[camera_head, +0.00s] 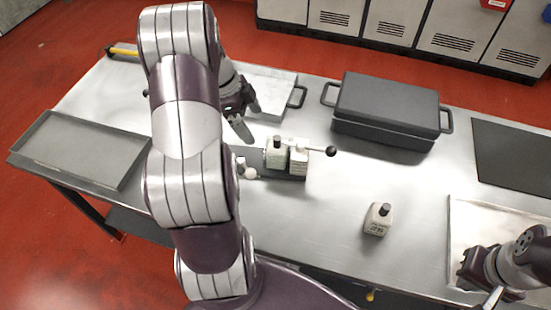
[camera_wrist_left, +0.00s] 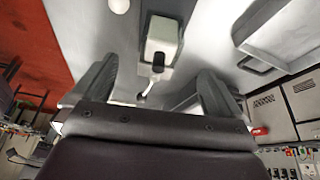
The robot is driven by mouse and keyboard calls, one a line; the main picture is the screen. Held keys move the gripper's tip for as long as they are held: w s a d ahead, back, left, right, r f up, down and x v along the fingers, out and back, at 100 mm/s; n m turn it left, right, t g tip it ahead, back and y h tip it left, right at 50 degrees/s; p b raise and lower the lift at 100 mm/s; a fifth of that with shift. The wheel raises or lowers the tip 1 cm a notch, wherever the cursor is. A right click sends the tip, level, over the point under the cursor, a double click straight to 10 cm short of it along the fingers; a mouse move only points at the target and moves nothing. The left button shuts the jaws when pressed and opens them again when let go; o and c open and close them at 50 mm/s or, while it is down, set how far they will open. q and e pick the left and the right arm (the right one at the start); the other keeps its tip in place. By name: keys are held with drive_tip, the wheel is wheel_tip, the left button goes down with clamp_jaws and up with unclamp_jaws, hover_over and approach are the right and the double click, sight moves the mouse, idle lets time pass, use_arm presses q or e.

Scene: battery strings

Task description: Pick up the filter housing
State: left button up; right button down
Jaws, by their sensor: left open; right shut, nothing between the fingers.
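No part is clearly marked as the filter housing. A white block with a dark cap and printed label (camera_head: 378,220) stands alone on the bench, right of centre. A similar white block with a dark cap (camera_head: 276,155) sits in a small grey fixture, beside a lever with a black ball (camera_head: 330,151). My left gripper (camera_head: 243,115) is open and empty, behind and left of the fixture. In the left wrist view its spread fingers (camera_wrist_left: 150,88) point toward a whitish box (camera_wrist_left: 163,40) and a dark ball-ended lever. My right gripper (camera_head: 483,283) is shut and empty at the lower right.
A dark lidded case (camera_head: 388,108) stands at the back right. An empty grey tray (camera_head: 80,150) lies at the left edge. A pale flat plate with a handle (camera_head: 272,90) lies behind my left gripper. A light tray (camera_head: 500,225) lies at the right. Bench around the lone block is clear.

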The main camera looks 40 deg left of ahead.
sight(268, 147)
use_arm(q)
drive_tip(key=x, duration=0.7)
drive_tip(key=p+x, duration=0.1)
drive_tip(key=x, duration=0.3)
drive_tip(key=shift+w+a+f, duration=0.1)
drive_tip(key=shift+a+f, duration=0.1)
drive_tip(key=shift+f, duration=0.15)
drive_tip(key=shift+w+d+f, duration=0.15)
drive_tip(key=shift+f, duration=0.15)
drive_tip(key=c, duration=1.5)
drive_tip(key=shift+r, duration=0.1)
drive_tip(key=c, duration=0.3)
use_arm(e)
drive_tip(key=shift+s+a, duration=0.1)
drive_tip(key=shift+a, duration=0.15)
use_arm(q)
drive_tip(key=shift+c, duration=0.2)
